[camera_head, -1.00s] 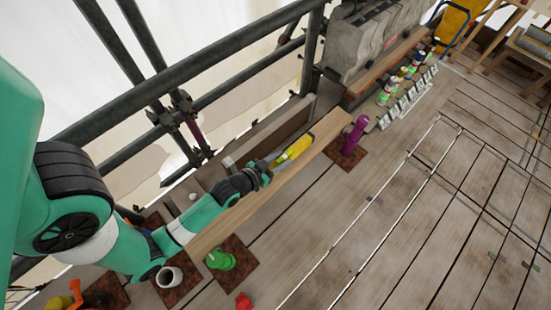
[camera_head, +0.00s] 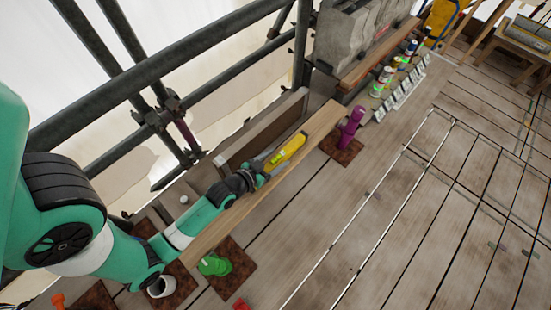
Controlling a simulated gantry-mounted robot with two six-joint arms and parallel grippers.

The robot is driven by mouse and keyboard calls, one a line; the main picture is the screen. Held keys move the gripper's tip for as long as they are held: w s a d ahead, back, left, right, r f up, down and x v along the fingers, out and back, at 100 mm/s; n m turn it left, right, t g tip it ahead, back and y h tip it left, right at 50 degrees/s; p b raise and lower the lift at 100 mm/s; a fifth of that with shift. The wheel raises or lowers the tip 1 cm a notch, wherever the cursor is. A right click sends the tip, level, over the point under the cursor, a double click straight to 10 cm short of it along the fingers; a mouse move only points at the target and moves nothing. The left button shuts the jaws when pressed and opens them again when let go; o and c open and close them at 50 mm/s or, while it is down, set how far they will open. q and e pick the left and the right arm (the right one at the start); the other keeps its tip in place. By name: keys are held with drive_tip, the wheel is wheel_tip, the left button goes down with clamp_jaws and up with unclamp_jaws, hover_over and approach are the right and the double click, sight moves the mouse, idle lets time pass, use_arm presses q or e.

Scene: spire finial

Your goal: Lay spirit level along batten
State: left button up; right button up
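The yellow spirit level (camera_head: 289,149) lies lengthwise over the long pale wooden batten (camera_head: 226,222), near its far end and roughly parallel to it. Whether it touches the batten or hovers just above it, I cannot tell. My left gripper (camera_head: 265,164) is at the level's near end, its grey fingers along the sides, and appears shut on it. My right gripper is not in view.
A purple bottle (camera_head: 350,126) stands on a brown mat right of the batten. A green object (camera_head: 215,265) and a white cup (camera_head: 162,284) stand near its close end. Scaffold rails (camera_head: 175,67) run behind. Plank floor to the right is mostly clear.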

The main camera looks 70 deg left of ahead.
use_arm(q)
drive_tip(key=p+v, duration=0.1)
drive_tip(key=v, duration=1.1)
